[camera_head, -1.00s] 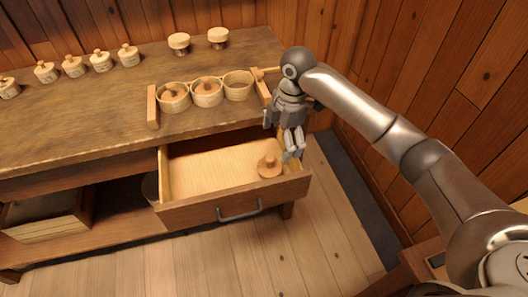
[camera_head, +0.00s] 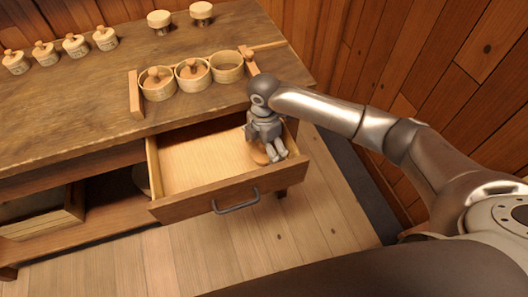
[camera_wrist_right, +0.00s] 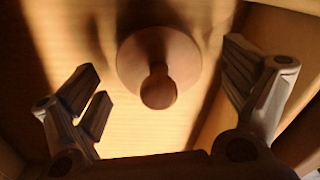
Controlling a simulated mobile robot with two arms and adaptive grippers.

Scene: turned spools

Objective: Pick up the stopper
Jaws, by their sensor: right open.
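The stopper (camera_head: 257,155), a round wooden disc with a knob, lies in the right end of the open drawer (camera_head: 205,200). My right gripper partly hides it in the head view. In the right wrist view the stopper (camera_wrist_right: 135,66) shows whole, knob toward the camera, on the drawer floor. My right gripper (camera_head: 275,152) is open and empty above it, with one finger to each side and a gap to both. My left gripper is not in view.
The drawer's right wall and front stand close to my right gripper. On the worktop (camera_head: 75,115), three round cups sit in a row; the left cup (camera_head: 158,90) and middle cup (camera_head: 193,80) hold stoppers, the right cup (camera_head: 227,72) looks empty. Several lidded pots stand farther back.

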